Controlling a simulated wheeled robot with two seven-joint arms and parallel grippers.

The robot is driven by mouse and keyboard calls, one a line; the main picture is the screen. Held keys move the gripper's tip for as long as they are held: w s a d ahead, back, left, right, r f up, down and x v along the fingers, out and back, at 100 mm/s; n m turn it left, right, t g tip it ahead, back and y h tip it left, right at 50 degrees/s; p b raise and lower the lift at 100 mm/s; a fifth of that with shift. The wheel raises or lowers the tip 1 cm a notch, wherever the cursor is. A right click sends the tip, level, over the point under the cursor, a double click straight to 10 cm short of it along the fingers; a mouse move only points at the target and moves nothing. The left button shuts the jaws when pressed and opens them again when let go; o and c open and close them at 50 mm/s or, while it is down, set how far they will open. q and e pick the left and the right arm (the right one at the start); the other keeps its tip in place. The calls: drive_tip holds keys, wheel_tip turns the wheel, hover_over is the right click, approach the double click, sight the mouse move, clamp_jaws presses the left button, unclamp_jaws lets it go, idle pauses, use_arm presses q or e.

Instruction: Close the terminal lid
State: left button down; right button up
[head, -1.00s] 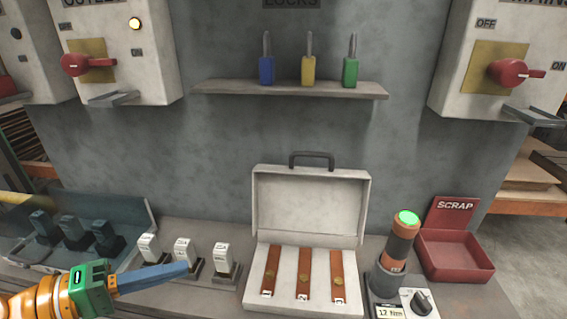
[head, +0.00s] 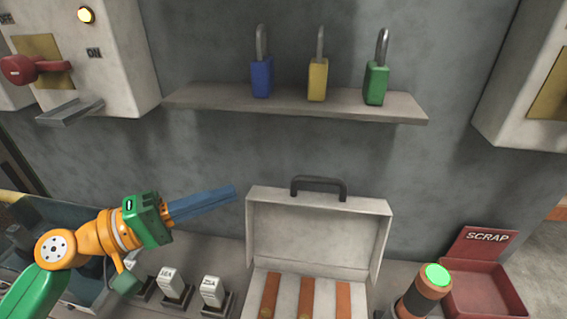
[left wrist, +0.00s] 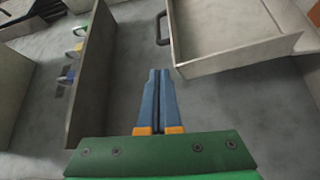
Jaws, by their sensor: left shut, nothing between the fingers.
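The terminal box is a pale case with its lid (head: 315,235) standing open and upright, a dark handle (head: 319,186) on its top edge. Copper strips (head: 306,296) lie in the base below it. My left gripper (head: 234,191) is shut and empty, its blue fingers just left of the lid's upper left corner and apart from it in the picture. In the left wrist view, the shut fingers (left wrist: 157,72) point toward the wall, with the lid (left wrist: 235,60) and handle (left wrist: 162,28) at the upper right. My right gripper is not in view.
A shelf (head: 300,103) with blue (head: 261,78), yellow (head: 318,80) and green (head: 376,83) padlocks is above the lid. A green-topped cylinder (head: 425,290) and red scrap bin (head: 482,290) stand right. White blocks (head: 172,285) stand left. Wall between shelf and lid is clear.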

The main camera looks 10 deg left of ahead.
sight(284, 190)
use_arm(q)
drive_tip(key=p+x, duration=0.5)
drive_tip(key=x, duration=0.5)
drive_tip(key=shift+r, duration=0.2)
drive_tip(key=shift+w+d+f+p, duration=0.2)
drive_tip(key=shift+w+d+p, duration=0.1)
drive_tip(key=shift+d, duration=0.2)
